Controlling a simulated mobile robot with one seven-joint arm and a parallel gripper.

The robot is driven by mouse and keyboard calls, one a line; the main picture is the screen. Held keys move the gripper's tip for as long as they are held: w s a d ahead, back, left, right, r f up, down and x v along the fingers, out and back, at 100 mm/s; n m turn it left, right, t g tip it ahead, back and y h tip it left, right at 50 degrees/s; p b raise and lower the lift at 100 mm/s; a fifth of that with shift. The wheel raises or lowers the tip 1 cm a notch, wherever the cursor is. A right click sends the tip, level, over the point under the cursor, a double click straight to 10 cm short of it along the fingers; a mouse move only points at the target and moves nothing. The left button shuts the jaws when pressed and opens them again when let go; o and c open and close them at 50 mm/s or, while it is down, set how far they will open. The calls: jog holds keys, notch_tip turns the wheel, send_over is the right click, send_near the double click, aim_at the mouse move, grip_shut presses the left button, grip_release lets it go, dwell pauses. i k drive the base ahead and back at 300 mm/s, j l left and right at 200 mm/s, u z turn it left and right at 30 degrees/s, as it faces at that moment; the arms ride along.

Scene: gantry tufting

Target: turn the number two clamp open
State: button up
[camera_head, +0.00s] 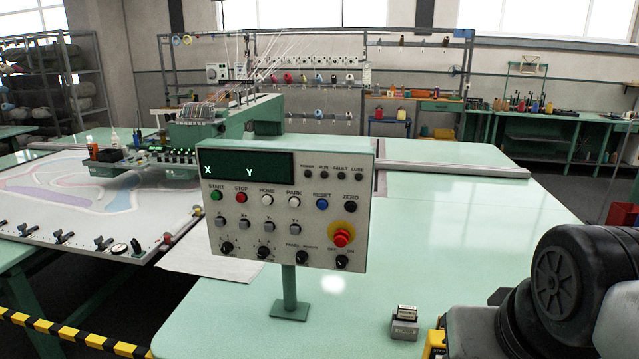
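Several small black clamps sit in a row along the front edge of the white tufting frame (60,262) at the left. One clamp (26,229) is near the left picture edge, another clamp (62,237) is to its right, and a further clamp (102,243) stands beside a round gauge (119,248). No numbers are readable on them, so I cannot tell which is number two or how each is turned. My gripper is not in view. Only a thick black and grey part of my arm shows at the lower right, far from the clamps.
A control panel (225,240) on a post stands mid-table, right of the clamps. A small stamp-like block (405,322) lies on the green table (470,230). A yellow-black striped edge (75,336) runs at lower left. The green gantry head (225,115) stands behind.

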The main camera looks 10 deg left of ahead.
aim_at(58, 234)
jog(key=u, duration=1.9)
jog(key=i+j+u, duration=0.1)
jog(key=u, duration=0.3)
jog(key=i+u, duration=0.15)
jog(key=u, duration=0.25)
jog(key=i, duration=3.15)
jog(key=i+j+z, duration=0.1)
jog(key=i, duration=0.65)
jog(key=i+j+z, duration=0.1)
jog(key=i, duration=0.65)
jog(key=i+z, duration=0.15)
jog(key=z, duration=3.3)
